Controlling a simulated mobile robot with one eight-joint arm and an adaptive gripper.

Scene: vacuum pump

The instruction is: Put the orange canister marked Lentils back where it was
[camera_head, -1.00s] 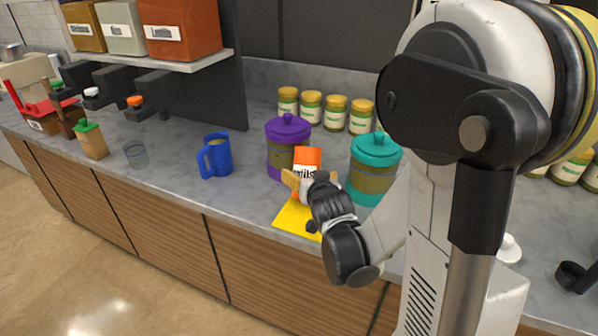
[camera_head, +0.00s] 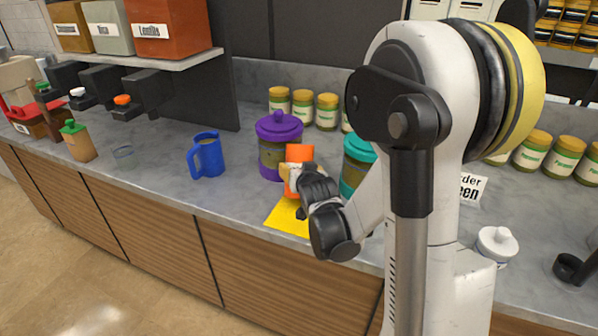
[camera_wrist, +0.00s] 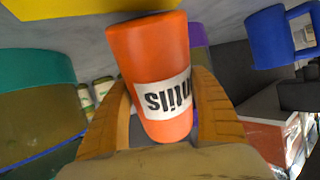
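The orange canister (camera_head: 300,154) has a white label, partly hidden by my gripper in the head view. It stands at or just above a yellow sheet on the counter. In the wrist view the canister (camera_wrist: 160,50) fills the middle, with its label upside down. My gripper (camera_head: 302,180) is at the canister. Its two tan fingers (camera_wrist: 160,85) lie along opposite sides and appear to touch it. Whether its base is clear of the sheet is not plain. A shelf above carries a red-brown bin (camera_head: 170,22) labelled Lentils.
The yellow sheet (camera_head: 284,219) lies near the counter's front edge. A purple canister (camera_head: 272,156) and a teal canister (camera_head: 355,178) stand close behind on either side. A blue mug (camera_head: 208,158) is to the left. Jars (camera_head: 302,104) line the wall. Counter left of the mug is fairly clear.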

